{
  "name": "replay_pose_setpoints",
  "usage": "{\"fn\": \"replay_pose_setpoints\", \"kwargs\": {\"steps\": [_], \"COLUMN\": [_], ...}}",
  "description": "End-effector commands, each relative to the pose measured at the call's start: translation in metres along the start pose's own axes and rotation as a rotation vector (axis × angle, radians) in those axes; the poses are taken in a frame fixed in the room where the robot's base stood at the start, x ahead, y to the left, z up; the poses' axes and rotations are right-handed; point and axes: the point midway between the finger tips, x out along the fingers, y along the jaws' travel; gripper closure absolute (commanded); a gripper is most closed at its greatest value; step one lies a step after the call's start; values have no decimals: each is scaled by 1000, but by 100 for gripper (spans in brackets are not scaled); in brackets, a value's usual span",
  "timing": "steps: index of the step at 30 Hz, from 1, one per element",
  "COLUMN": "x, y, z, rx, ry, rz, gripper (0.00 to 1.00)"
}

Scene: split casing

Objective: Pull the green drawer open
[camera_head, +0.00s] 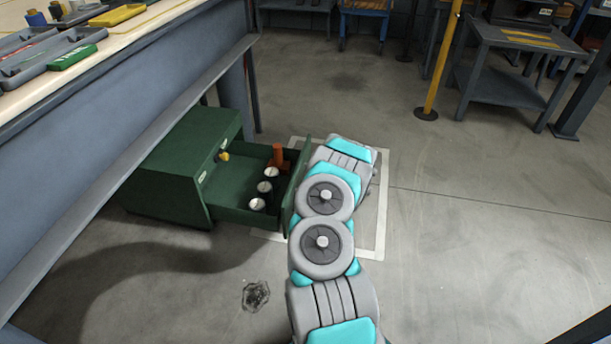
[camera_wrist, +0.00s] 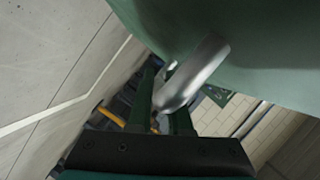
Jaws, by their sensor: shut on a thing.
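The green drawer (camera_head: 240,213) stands pulled out of its green cabinet (camera_head: 165,155) in the head view. White-topped cylinders and an orange piece (camera_head: 278,156) are inside it. In the wrist view the drawer's green front (camera_wrist: 265,55) fills the upper right. A silver bar handle (camera_wrist: 200,68) sticks out from it. My gripper (camera_wrist: 161,90) is shut on this handle, with its fingers on either side of the bar. In the head view my arm hides the gripper and the handle.
A workbench (camera_head: 95,105) with trays overhangs the cabinet at the left. A white outline (camera_head: 383,205) marks the floor around the drawer's front. A dark patch (camera_head: 256,295) lies on the floor. A yellow post (camera_head: 440,65) and a grey cart (camera_head: 515,85) stand behind. The floor at the right is clear.

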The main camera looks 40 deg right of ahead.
Motion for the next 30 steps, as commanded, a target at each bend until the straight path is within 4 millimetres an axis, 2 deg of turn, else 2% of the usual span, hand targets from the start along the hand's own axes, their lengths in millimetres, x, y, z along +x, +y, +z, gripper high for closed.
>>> {"fn": "replay_pose_setpoints", "kwargs": {"steps": [9,10,18,26,30], "x": [0,0,0,-1,-10], "y": [1,1,1,0,1], "z": [-2,-2,-1,-1,-2], "rx": [0,0,0,0,1], "ry": [4,4,3,2,2], "rz": [1,1,1,0,2], "gripper": [100,80,53,53,53]}}
